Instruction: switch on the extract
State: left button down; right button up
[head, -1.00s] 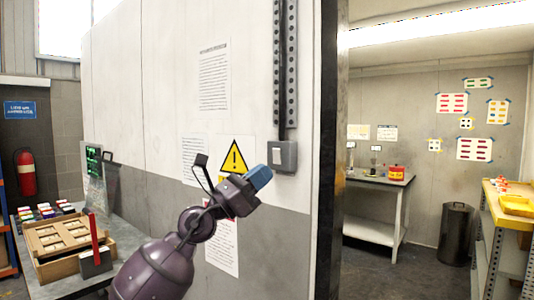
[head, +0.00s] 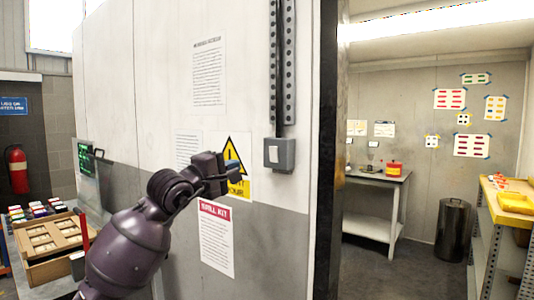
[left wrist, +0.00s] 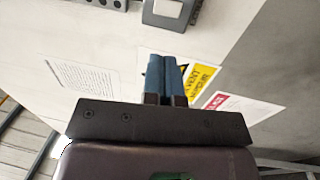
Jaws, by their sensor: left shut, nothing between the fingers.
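A grey switch box (head: 279,154) with a pale rocker is fixed to the booth wall, below a vertical conduit. It also shows at the top of the left wrist view (left wrist: 172,12). Which way the rocker is set is too small to tell. My left gripper (head: 233,168) is shut and empty, left of the switch and slightly lower in the head view, over the yellow warning sign (head: 237,146). Its blue fingers (left wrist: 165,80) are together in the left wrist view, apart from the switch. My right gripper is not in view.
A red-headed notice (head: 216,236) hangs below the gripper. The booth's dark door edge (head: 328,150) stands right of the switch. At left are a bench with a wooden tray (head: 50,240) and a fire extinguisher (head: 17,168). A bin (head: 453,221) stands inside the booth.

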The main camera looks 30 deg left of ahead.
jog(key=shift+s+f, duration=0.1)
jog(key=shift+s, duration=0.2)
pick_arm(q)
jog(key=shift+w, duration=0.15)
jog(key=p, duration=0.4)
send_near(272, 150)
jog(key=w, duration=0.4)
jog(key=w+r, duration=0.1)
jog(key=w, duration=0.1)
jog(key=shift+w+d, duration=0.1)
jog(key=shift+d, duration=0.25)
jog(key=shift+w, duration=0.65)
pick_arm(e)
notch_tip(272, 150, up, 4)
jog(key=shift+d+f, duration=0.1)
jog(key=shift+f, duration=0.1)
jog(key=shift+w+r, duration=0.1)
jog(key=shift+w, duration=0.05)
pick_arm(q)
jog(key=shift+a, duration=0.1)
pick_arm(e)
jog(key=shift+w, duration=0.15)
